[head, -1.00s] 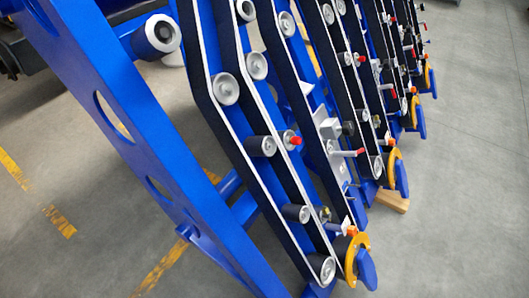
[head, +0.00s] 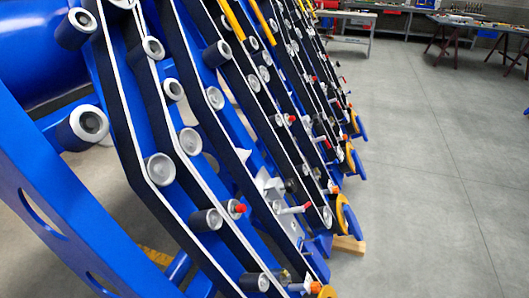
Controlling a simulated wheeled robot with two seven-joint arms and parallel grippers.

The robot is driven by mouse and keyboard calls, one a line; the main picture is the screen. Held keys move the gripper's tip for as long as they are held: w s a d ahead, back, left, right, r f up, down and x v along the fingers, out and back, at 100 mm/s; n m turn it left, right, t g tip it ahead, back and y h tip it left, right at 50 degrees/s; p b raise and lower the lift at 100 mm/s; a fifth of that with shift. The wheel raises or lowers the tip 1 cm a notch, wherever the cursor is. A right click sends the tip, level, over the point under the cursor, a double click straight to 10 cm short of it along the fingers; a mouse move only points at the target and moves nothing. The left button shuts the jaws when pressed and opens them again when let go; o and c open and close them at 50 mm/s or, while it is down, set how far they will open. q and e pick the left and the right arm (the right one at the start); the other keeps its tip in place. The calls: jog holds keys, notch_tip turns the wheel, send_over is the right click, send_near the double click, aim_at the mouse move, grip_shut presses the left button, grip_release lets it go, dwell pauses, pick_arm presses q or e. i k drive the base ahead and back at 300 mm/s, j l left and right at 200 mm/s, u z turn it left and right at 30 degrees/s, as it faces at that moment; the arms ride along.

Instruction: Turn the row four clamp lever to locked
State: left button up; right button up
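The harvester chassis carries several slanted rows of belts and rollers that recede to the upper right. In the head view, small levers with red or orange tips stick out along the rows. An orange-tipped lever (head: 334,189) shows further back. Farther levers are small and crowded, so I cannot tell which belongs to row four or its position. Neither of my grippers is in view.
A yellow disc with a blue part (head: 347,215) ends one row, near a wooden block (head: 348,245). Workbenches (head: 345,18) stand at the back. The grey floor (head: 430,180) to the right is open.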

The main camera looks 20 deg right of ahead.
aim_at(302, 208)
jog(key=k+l, duration=0.1)
jog(key=l, duration=0.2)
jog(key=k+l, duration=0.25)
jog(key=l, duration=1.6)
jog(key=i+l, duration=0.5)
jog(key=l, duration=0.15)
jog(key=i+l+z, duration=0.1)
jog(key=i+l, duration=0.4)
jog(key=l, duration=0.15)
